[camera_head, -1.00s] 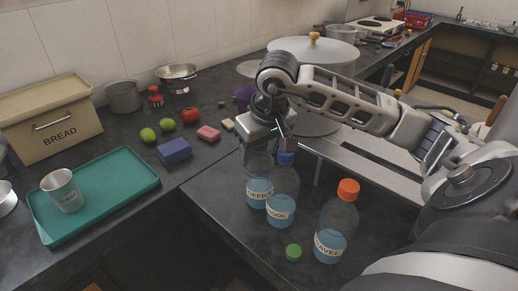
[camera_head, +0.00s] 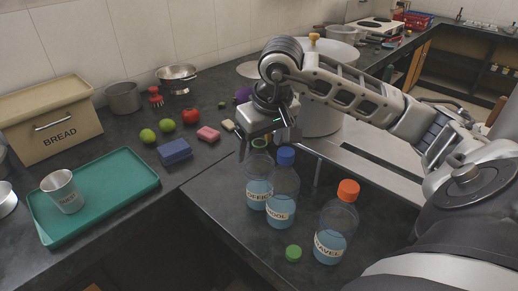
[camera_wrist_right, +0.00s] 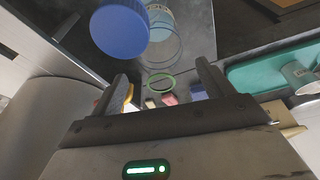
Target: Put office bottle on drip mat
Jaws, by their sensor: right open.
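The office bottle (camera_head: 257,188) is clear with blue liquid, stands upright on the counter and has a green ring at its mouth. My right gripper (camera_head: 265,147) is open just above its top. In the right wrist view the green ring of the office bottle (camera_wrist_right: 160,82) shows between the open fingers (camera_wrist_right: 162,80), with nothing clamped. The blue-capped school bottle (camera_head: 282,200) stands close in front and partly hides the office bottle. My left gripper is not in view.
A bottle with an orange cap (camera_head: 337,230) stands at the right; a loose green cap (camera_head: 293,253) lies near the front. A large pot (camera_head: 322,110) stands behind my arm. A teal tray (camera_head: 120,165) holds a metal cup (camera_head: 64,190). A blue block (camera_head: 174,152) lies left.

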